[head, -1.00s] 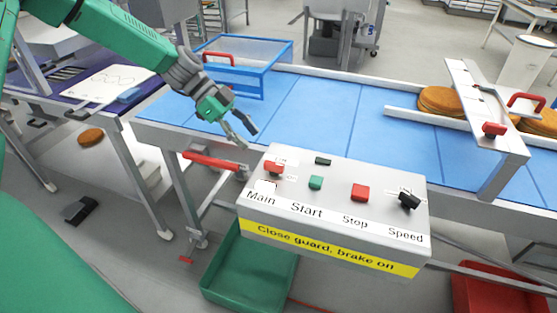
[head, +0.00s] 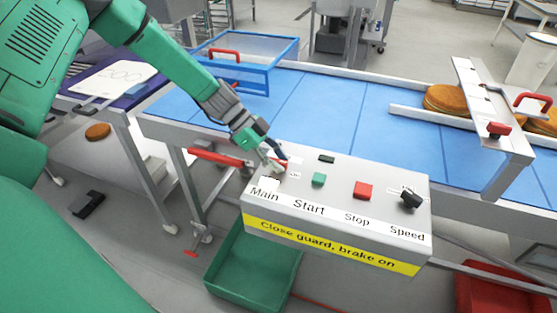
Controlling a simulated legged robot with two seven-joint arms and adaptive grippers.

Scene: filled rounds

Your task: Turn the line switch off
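The control box (head: 335,213) has a Main switch, a green Start button (head: 319,179), a red Stop button (head: 363,190) and a black Speed knob (head: 411,198). The red Main switch (head: 283,163) is at the box's back left, mostly hidden by my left gripper (head: 278,166). The gripper's fingers are at the switch, one on each side as far as I can see. I cannot tell whether they touch it or how far apart they are. My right gripper is not in view.
The blue conveyor (head: 320,110) runs behind the box, with a blue-framed guard (head: 240,65) at its back left. A red lever (head: 215,156) sits left of the box. A green bin (head: 255,265) is below. Round orange-brown items (head: 447,98) lie at the right.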

